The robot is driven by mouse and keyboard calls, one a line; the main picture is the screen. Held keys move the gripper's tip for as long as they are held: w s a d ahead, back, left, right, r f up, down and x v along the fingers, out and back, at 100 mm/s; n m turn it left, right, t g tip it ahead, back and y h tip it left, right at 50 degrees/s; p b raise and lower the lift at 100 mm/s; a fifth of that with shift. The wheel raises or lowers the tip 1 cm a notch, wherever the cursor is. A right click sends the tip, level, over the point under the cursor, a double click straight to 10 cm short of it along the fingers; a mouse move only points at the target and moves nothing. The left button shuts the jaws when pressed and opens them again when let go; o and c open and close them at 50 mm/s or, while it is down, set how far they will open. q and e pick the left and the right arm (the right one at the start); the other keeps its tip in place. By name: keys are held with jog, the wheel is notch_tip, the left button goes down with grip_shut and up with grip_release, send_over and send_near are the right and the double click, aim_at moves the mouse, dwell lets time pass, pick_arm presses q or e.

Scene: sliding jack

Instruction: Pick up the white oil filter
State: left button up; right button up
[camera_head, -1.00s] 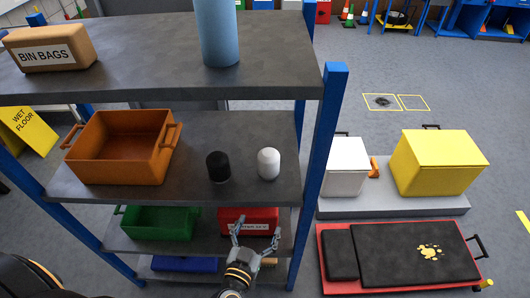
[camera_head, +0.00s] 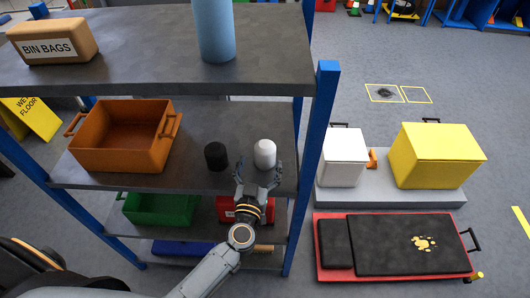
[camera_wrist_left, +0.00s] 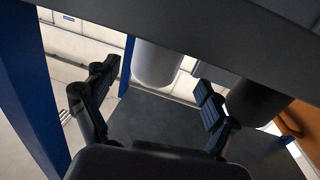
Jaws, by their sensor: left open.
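The white oil filter (camera_head: 265,153) stands upright on the middle shelf of the rack, near its right end. A black oil filter (camera_head: 216,155) stands to its left. My left gripper (camera_head: 259,172) is open at the front of that shelf, its fingers spread just in front of the white filter. In the left wrist view, the white filter (camera_wrist_left: 155,65) appears ahead between the open fingers (camera_wrist_left: 155,90), its far end cut off by a dark board edge. The black filter (camera_wrist_left: 255,100) is beyond the right finger. Contact with the white filter is not visible. My right gripper is not in view.
An orange bin (camera_head: 122,140) stands left on the same shelf. A blue post (camera_head: 318,150) bounds the rack at right. The top shelf (camera_head: 150,65) overhangs and holds a bin bags box (camera_head: 52,42) and blue cylinder (camera_head: 214,30). Green (camera_head: 160,208) and red (camera_head: 232,207) bins sit below.

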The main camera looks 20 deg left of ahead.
aim_at(263, 159)
pick_arm(q)
jog(key=w, duration=0.4)
jog(key=shift+w+r, duration=0.1)
jog(key=shift+w, duration=0.25)
jog(key=shift+s+r, duration=0.1)
jog(key=shift+c, duration=0.2)
jog(key=c, duration=1.5)
jog(key=shift+o, duration=0.2)
